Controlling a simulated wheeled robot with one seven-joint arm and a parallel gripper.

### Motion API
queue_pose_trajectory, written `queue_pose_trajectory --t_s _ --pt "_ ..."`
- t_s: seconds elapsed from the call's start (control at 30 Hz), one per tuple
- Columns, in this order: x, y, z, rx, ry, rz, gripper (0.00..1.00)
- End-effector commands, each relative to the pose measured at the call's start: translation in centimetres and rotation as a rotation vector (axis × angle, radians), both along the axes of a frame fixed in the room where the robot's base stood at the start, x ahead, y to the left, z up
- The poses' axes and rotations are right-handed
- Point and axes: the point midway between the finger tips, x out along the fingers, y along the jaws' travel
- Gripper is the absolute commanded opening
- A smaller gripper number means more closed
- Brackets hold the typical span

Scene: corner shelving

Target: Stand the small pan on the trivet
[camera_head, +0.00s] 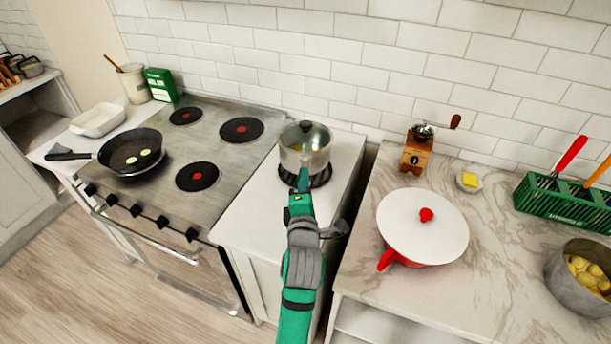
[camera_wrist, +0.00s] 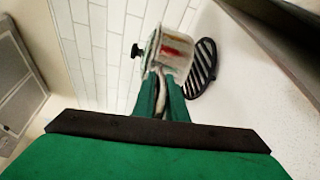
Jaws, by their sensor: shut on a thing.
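The small pan (camera_head: 305,150) is a light metal pot with a lid and a dark knob. It is upright over the black slatted trivet (camera_head: 321,179) on the white counter beside the stove. My gripper (camera_head: 303,180) is shut on its handle, on the near side of the pan. The wrist view shows the pan (camera_wrist: 172,50) between my fingertips (camera_wrist: 161,88) and the trivet (camera_wrist: 203,70) close under its base. The pan hides much of the trivet. I cannot tell whether they touch.
The stove (camera_head: 216,165) on the left holds a black frying pan (camera_head: 132,151) on its left side. To the right, past a gap, a marble counter (camera_head: 360,245) carries a red pan with a white lid (camera_head: 423,224) and a coffee grinder (camera_head: 414,152). A tiled wall stands behind.

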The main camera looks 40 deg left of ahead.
Motion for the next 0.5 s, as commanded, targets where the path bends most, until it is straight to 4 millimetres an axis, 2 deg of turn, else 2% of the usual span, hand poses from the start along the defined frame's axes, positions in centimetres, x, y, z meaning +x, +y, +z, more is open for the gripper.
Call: queue_pose_trajectory --t_s 0.5 --pt "0.1 -0.2 -2.6 0.003 -0.007 -0.004 0.00"
